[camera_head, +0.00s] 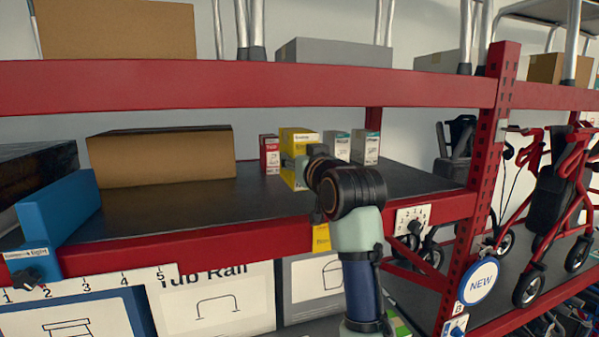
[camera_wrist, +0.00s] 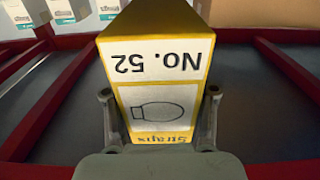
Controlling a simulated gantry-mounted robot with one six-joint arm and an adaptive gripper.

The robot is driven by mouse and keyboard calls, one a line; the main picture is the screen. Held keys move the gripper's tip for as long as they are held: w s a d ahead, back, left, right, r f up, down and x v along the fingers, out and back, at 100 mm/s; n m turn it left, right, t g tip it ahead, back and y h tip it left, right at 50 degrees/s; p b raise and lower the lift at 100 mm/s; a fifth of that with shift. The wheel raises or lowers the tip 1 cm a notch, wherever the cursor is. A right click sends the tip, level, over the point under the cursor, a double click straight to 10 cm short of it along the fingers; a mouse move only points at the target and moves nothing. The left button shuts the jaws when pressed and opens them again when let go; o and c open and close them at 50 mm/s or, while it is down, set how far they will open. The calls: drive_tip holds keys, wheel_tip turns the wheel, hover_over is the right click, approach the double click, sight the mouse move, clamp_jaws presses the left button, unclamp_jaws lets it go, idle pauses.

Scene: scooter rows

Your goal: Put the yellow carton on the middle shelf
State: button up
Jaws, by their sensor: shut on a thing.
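The yellow carton (camera_head: 299,142) is upright at the middle shelf (camera_head: 190,205), between a red-and-white carton and the white-and-teal cartons in the head view. My gripper (camera_head: 304,165) reaches over the shelf's front edge from below and is shut on the carton. In the wrist view the yellow carton (camera_wrist: 160,85) sits between the two fingers of my gripper (camera_wrist: 158,96), its "No. 52" label upside down. The carton's lower part is partly hidden by my arm in the head view. I cannot tell whether its base touches the shelf.
A red-and-white carton (camera_head: 269,154) and white-and-teal cartons (camera_head: 365,146) stand close by. A brown box (camera_head: 160,156) and a blue bin (camera_head: 58,210) are to the left. The red upper beam (camera_head: 240,84) runs above. Bare shelf lies left of the carton.

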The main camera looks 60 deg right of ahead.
wheel_tip(320, 180, down, 4)
drive_tip(key=shift+f+p, duration=0.1)
drive_tip(key=shift+p, duration=0.55)
drive_tip(key=shift+d+f+p, duration=0.1)
drive_tip(key=shift+f+p, duration=0.1)
drive_tip(key=shift+p, duration=0.3)
drive_tip(key=shift+w+f+b, duration=0.1)
drive_tip(key=shift+f+b, duration=0.2)
drive_tip(key=shift+f, duration=0.05)
drive_tip(key=o, duration=1.3)
drive_tip(key=shift+r, duration=0.1)
drive_tip(key=b+v, duration=0.4)
drive_tip(key=v, duration=0.8)
drive_tip(key=shift+r+b, duration=0.1)
drive_tip(key=shift+b, duration=0.2)
